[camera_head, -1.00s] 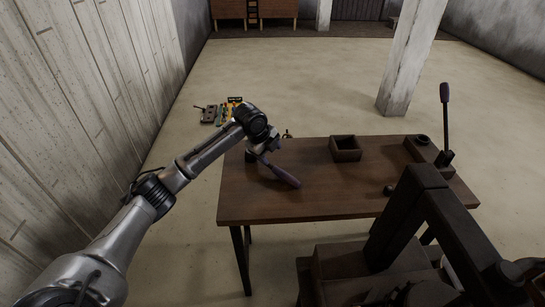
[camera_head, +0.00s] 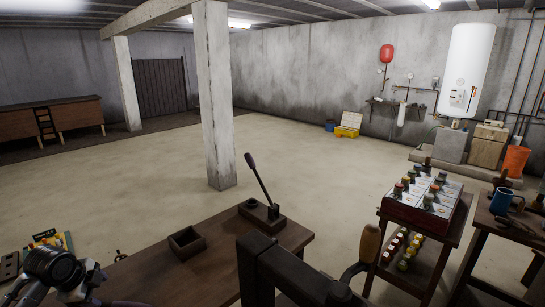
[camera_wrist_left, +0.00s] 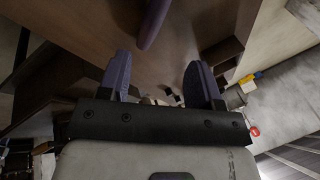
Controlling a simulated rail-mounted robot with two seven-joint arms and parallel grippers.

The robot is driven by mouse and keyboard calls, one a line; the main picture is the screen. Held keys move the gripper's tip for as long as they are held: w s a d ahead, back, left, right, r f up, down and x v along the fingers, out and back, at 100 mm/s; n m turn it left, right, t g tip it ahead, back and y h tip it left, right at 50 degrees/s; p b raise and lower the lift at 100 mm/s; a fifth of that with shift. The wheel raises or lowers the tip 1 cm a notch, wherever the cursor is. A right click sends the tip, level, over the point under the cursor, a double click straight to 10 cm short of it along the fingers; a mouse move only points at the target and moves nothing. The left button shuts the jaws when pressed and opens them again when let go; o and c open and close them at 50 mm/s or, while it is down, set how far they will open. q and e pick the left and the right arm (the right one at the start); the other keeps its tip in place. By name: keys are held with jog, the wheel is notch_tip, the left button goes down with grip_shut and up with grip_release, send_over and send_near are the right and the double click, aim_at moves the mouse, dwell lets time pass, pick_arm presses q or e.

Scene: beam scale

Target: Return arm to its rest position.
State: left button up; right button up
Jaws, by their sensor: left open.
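My left arm shows at the lower left corner of the head view, with its dark wrist joint (camera_head: 55,268) beside the wooden table (camera_head: 150,280); its fingertips are not clear there. In the left wrist view my left gripper (camera_wrist_left: 160,85) has its two purple fingers spread apart, with nothing held between them. A purple rod (camera_wrist_left: 153,22) shows at the top of that view, beyond the fingers; I cannot tell what it belongs to. My right gripper is not in view.
A small open wooden box (camera_head: 187,243) and a lever device (camera_head: 264,212) stand on the table. A dark frame (camera_head: 275,270) with a wooden handle (camera_head: 370,243) fills the front. A bottle crate (camera_head: 425,207) stands on a cart at right.

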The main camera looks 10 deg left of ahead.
pick_arm(q)
jog(key=d+r+n+t+y, duration=0.4)
jog(key=d+r+n+y, duration=0.15)
jog(key=r+n, duration=0.35)
jog(key=s+d+f+n+t+h, duration=0.1)
jog(key=s+d+f+t+h, duration=0.2)
jog(key=d, duration=0.8)
jog(key=s+d+f+n+g+h, duration=0.1)
jog(key=s+d+f+g, duration=0.3)
jog(key=s+f, duration=0.6)
jog(key=s+d+f+g+h, duration=0.1)
jog(key=s+d+f, duration=0.6)
jog(key=s, duration=0.4)
jog(key=s+d+f+n+g+h, duration=0.1)
jog(key=s+d+f+g, duration=0.3)
jog(key=s+f, duration=0.65)
notch_tip(320, 180, up, 26)
jog(key=t+p, duration=0.1)
jog(key=p, duration=2.4)
jog(key=shift+d, duration=0.3)
jog(key=shift+w, duration=0.1)
